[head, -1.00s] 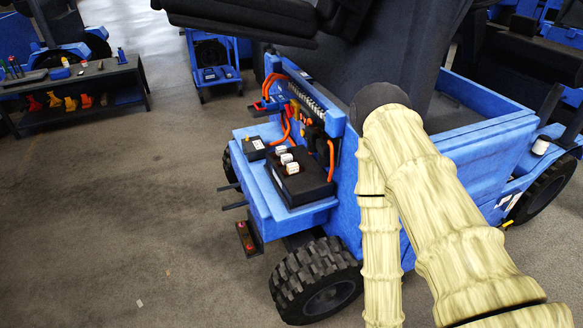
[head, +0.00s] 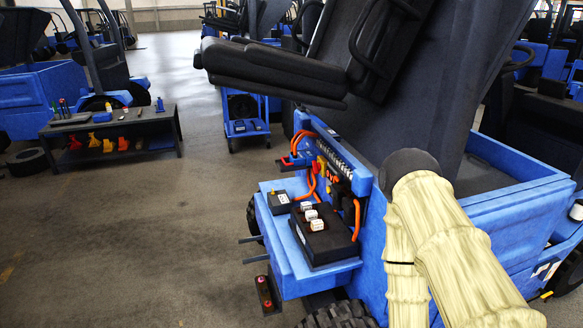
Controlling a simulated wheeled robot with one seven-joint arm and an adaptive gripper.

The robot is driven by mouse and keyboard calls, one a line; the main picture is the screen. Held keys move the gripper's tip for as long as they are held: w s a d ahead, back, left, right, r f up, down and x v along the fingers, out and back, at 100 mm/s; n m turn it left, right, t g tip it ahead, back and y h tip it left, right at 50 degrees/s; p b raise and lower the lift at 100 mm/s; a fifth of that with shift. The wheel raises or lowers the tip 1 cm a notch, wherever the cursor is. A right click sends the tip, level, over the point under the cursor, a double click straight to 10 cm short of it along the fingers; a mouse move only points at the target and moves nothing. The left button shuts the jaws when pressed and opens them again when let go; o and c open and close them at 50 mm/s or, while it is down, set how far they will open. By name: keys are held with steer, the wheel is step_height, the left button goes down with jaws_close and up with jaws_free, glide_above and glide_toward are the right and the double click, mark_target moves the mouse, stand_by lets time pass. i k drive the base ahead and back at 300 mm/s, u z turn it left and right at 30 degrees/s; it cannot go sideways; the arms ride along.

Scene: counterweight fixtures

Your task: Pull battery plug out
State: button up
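A blue vehicle has an open bay of electrical parts with orange cables (head: 313,184) and a row of dark terminals (head: 335,150). A small red part (head: 289,163) sits at the bay's left edge; I cannot tell whether it is the battery plug. A black box (head: 322,238) with several white-topped parts rests on the blue ledge (head: 290,258) below the bay. A smaller black box (head: 279,202) sits to its left. My arm, in a pale ribbed cover, stands in front of the vehicle's right side. My gripper is not in view.
The raised black seat (head: 275,68) overhangs the bay. A low black bench (head: 110,126) with tools and several coloured parts stands at the left. A blue cart (head: 246,127) stands behind.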

mark_target(299, 159)
steer(key=u, duration=0.65)
steer(key=i, duration=0.65)
steer(key=u, duration=0.7)
steer(key=i, duration=1.45)
steer(key=z, duration=1)
